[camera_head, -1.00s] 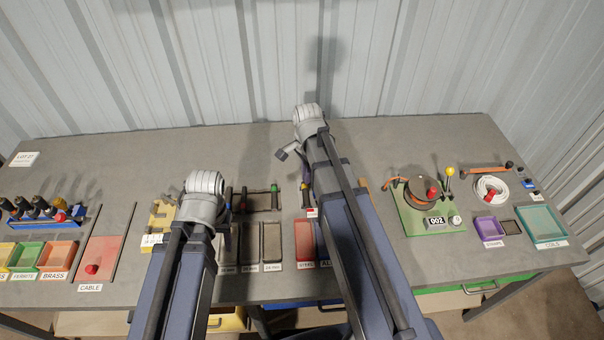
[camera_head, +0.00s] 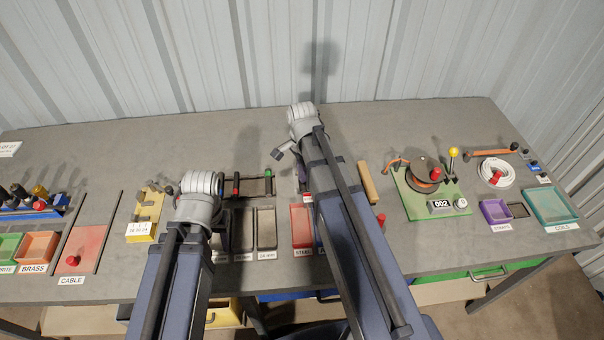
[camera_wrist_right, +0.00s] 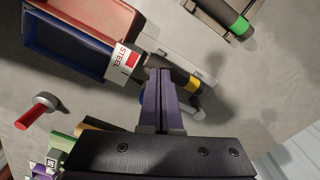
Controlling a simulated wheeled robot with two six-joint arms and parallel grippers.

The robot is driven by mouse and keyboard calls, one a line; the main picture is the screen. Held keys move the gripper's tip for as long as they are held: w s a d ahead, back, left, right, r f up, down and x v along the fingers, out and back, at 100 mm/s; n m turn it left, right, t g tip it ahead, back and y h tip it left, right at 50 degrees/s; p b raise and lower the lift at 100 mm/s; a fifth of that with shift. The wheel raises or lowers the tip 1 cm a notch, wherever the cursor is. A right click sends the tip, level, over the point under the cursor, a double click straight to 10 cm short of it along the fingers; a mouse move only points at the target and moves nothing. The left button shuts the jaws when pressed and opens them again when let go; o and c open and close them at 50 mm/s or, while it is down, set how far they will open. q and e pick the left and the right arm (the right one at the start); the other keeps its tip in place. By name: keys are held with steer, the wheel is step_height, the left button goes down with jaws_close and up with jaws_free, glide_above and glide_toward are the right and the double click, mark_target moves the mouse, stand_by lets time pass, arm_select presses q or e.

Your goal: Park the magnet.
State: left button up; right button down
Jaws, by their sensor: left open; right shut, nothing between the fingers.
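I take the black cylinder with a yellow band (camera_wrist_right: 186,80) in the right wrist view to be the magnet, though I cannot be sure. It lies on a pale rest beside the STEEL bin (camera_wrist_right: 85,28). My right gripper (camera_wrist_right: 158,74) is shut and empty, its purple fingertips right at the cylinder; I cannot tell if they touch. In the head view the right gripper (camera_head: 301,180) is over the bench near the STEEL bin (camera_head: 301,225), and the cylinder is hidden there. My left gripper (camera_head: 204,215) is open, its fingers mostly hidden by its wrist, near the grey trays.
A rack (camera_head: 254,187) holds red- and green-banded black tools. A wooden bar (camera_head: 368,182) lies right of my right arm. Farther right are a green machine (camera_head: 408,205) and a teal COILS tray (camera_head: 550,208). The bench back is clear.

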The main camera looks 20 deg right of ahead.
steer(key=shift+s+d+r, duration=0.1)
steer(key=shift+s+d, duration=0.05)
steer(key=shift+d, duration=0.4)
steer(key=shift+s+d, duration=0.2)
steer(key=shift+d, duration=0.4)
steer(key=shift+s+d, duration=0.15)
steer(key=shift+d, duration=0.45)
steer(key=shift+s+d, duration=0.15)
steer(key=shift+d, duration=1)
steer(key=shift+w+d, duration=0.15)
steer(key=shift+d, duration=0.8)
steer(key=shift+w+d, duration=0.15)
steer(key=shift+d, duration=0.75)
steer(key=shift+w+d, duration=0.35)
steer(key=shift+d, duration=0.25)
steer(key=shift+s+a, duration=0.1)
steer(key=shift+s+a, duration=0.3)
steer(key=shift+a, duration=0.1)
